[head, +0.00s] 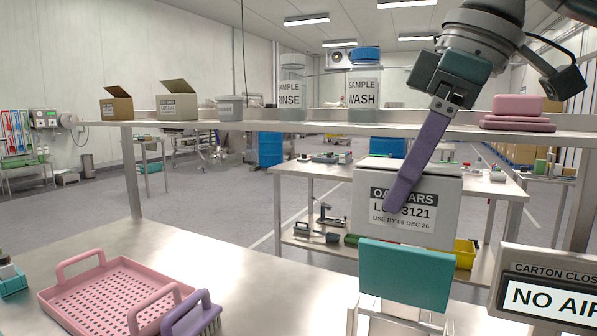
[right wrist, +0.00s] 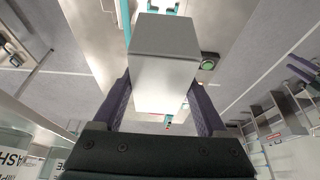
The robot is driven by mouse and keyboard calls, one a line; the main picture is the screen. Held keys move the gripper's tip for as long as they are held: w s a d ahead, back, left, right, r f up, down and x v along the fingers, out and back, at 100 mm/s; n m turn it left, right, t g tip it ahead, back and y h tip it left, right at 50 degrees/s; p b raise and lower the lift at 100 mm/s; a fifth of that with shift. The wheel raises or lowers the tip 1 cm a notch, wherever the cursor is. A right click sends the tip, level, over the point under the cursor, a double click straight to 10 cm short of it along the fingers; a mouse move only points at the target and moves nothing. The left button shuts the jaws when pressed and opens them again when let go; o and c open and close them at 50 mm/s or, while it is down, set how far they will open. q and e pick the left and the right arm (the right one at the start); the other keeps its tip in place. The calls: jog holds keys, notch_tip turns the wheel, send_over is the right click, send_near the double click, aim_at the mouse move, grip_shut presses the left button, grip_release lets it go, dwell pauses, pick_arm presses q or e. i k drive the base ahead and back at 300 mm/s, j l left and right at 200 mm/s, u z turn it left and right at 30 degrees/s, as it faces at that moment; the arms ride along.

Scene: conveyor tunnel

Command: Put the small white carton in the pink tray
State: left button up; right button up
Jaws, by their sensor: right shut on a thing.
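My right gripper (head: 400,192) is shut on the small white carton (head: 430,222), which has a dark label and printed lot text. One purple finger crosses the carton's front; the other is hidden behind it in the head view. In the right wrist view the carton (right wrist: 165,62) sits between the two purple fingers (right wrist: 160,105). The carton is held up, roughly upright, above a teal panel (head: 405,275). The pink tray (head: 70,303), with a perforated floor and two raised handles, rests on the steel table at the lower left, well apart from the carton. It looks empty.
A purple brush (head: 190,315) stands at the tray's right side, partly covering it. A shelf (head: 330,117) with boxes, jars and pink blocks (head: 517,105) runs across above. A sign (head: 545,290) stands at the lower right. The table (head: 270,285) between tray and teal panel is clear.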

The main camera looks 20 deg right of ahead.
aim_at(118, 303)
jog(key=i+j, duration=0.2)
jog(key=i+j+z, duration=0.15)
jog(key=j, duration=0.25)
jog(key=i+j, duration=0.3)
jog(key=i+j+z, duration=0.15)
jog(key=i+j, duration=0.2)
jog(key=j, duration=0.3)
jog(key=i+j+z, duration=0.15)
jog(key=j, duration=0.2)
jog(key=i+j, duration=0.25)
jog(key=i+j+z, duration=0.15)
jog(key=j, duration=0.3)
